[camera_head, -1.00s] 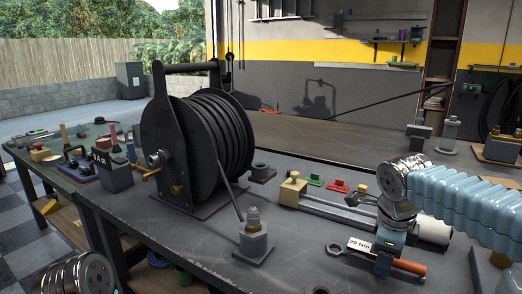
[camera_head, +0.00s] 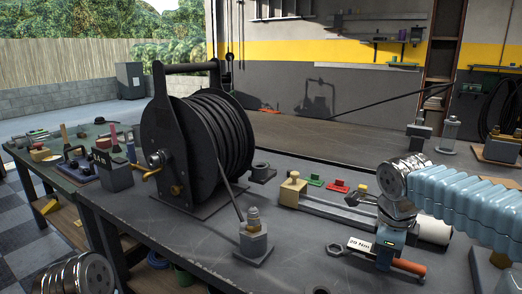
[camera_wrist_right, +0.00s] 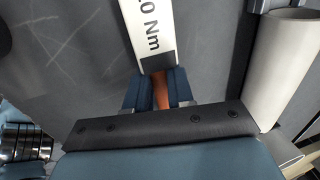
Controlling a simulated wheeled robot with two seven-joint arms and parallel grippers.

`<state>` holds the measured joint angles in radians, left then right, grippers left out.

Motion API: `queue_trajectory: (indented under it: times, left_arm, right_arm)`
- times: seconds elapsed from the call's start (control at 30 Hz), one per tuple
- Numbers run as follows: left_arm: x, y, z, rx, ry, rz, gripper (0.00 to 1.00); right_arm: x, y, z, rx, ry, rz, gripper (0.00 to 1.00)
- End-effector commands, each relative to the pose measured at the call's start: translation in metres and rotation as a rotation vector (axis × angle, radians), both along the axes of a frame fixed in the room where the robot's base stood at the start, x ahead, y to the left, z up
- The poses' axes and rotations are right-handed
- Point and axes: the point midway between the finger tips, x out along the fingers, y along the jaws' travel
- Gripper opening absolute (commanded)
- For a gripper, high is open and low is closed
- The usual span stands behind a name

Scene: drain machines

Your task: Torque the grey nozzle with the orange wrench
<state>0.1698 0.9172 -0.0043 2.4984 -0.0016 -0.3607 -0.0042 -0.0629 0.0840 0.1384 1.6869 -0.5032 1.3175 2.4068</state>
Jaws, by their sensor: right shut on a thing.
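The orange wrench (camera_head: 409,267) has a dark ring end (camera_head: 335,249), a white "20 Nm" label and an orange handle. It lies low over the bench at the front right. My right gripper (camera_head: 387,261) is shut on its handle. In the right wrist view the handle (camera_wrist_right: 161,90) sits between the fingers, with the label beyond them. A grey nozzle (camera_head: 253,219) stands upright on a grey block, to the left of and apart from the wrench's ring. My left gripper is out of view; only part of my left arm shows at the lower left.
A large black hose reel (camera_head: 205,140) stands left of the nozzle, with a thin rod or hose slanting to it. A rail fixture with a tan block (camera_head: 292,190) and a white cylinder (camera_head: 434,230) lie behind the wrench. Bare bench lies between nozzle and wrench.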

Motion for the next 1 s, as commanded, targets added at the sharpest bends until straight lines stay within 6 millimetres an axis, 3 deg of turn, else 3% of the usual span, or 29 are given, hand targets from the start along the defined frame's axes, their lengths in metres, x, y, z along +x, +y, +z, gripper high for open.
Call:
queue_trajectory:
  times: [0.23, 0.7, 1.0]
  left_arm:
    - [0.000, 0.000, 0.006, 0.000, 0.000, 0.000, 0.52]
    - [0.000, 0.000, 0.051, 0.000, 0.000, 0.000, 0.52]
    - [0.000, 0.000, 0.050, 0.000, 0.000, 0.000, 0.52]
  right_arm:
    - [0.000, 0.000, 0.007, 0.000, 0.002, 0.001, 0.00]
    - [0.000, 0.000, 0.060, 0.000, 0.000, 0.001, 0.00]
    - [0.000, 0.000, 0.060, 0.000, 0.001, 0.001, 0.00]
